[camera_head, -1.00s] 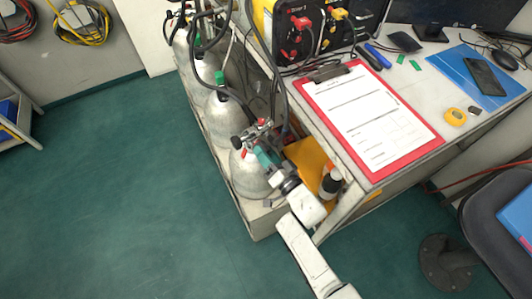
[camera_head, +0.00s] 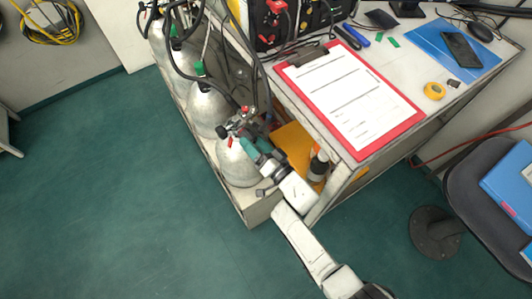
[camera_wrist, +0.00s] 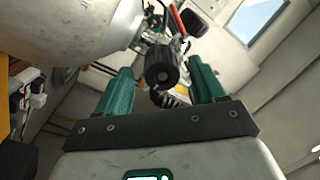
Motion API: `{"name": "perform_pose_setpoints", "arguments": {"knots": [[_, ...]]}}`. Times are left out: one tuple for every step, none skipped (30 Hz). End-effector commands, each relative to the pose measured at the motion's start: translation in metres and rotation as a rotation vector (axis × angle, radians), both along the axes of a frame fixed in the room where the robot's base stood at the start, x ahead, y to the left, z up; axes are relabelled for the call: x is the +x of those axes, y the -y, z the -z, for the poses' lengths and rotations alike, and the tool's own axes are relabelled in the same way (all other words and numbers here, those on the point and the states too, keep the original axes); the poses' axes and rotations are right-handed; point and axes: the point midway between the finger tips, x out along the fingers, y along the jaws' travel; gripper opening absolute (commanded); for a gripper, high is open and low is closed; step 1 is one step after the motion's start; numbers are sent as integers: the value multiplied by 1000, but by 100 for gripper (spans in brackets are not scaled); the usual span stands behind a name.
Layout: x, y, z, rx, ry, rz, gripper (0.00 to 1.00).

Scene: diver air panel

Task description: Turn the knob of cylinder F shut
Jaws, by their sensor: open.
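The nearest grey cylinder (camera_head: 238,164) stands at the front end of a low rack, with a valve (camera_head: 236,126) carrying black and red parts on top. I cannot read a letter F on it. My gripper (camera_head: 247,146) is at this valve, its teal fingers pointing at it from the lower right. In the wrist view, a black round knob (camera_wrist: 162,66) lies between the two spread fingers of my gripper (camera_wrist: 161,74), with a gap on each side. I cannot tell how deep it sits between them. The cylinder's pale body (camera_wrist: 75,30) fills the upper left there.
More cylinders (camera_head: 207,108) with green-marked necks and black hoses stand behind in the rack (camera_head: 200,143). A bench with a red clipboard (camera_head: 412,121) is at the right. Green floor at the left is clear.

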Motion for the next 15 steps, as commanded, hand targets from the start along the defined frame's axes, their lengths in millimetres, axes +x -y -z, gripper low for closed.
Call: {"name": "perform_pose_setpoints", "arguments": {"knots": [[-6,7,-1,0,-3,3,69],[-11,10,-1,2,-4,5,69],[-16,15,-1,1,-4,5,69],[-20,20,-1,1,-4,7,69],[-25,24,-1,2,-5,6,69],[-31,29,0,2,-5,6,69],[-36,33,0,1,-5,5,69],[-39,37,0,2,-5,6,69],[-45,42,1,1,-5,7,69],[-49,45,1,1,-4,6,69],[-52,48,1,2,-4,5,69],[-56,52,2,2,-5,6,69],[-59,54,3,1,-3,4,69],[-61,56,3,1,-3,4,69],[-64,59,3,1,-3,4,69]]}}
